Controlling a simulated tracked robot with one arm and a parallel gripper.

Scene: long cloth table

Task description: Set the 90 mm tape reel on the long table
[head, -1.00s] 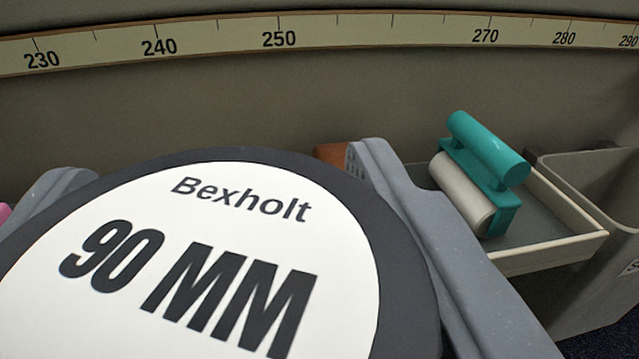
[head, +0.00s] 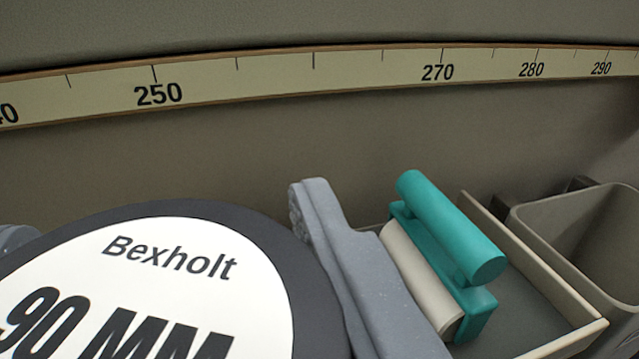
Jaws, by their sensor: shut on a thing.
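The 90 mm tape reel (head: 215,245) fills the lower left of the head view. It has a dark rim and a white label reading "Bexholt 90 MM". My gripper (head: 165,230) is shut on it, with one grey finger along its right side and the tip of the other at the left edge. The reel's lower part is cut off by the frame. The long table (head: 300,150) shows as a plain grey-brown surface beyond the reel, with a numbered measuring strip (head: 350,75) across it. I cannot tell the height of the reel above any surface.
Right of my gripper, a pale shallow tray (head: 560,345) holds a teal-handled roller (head: 445,230) with a white cylinder. A grey bin (head: 585,225) stands at the far right. The surface beyond the reel, below the strip, is clear.

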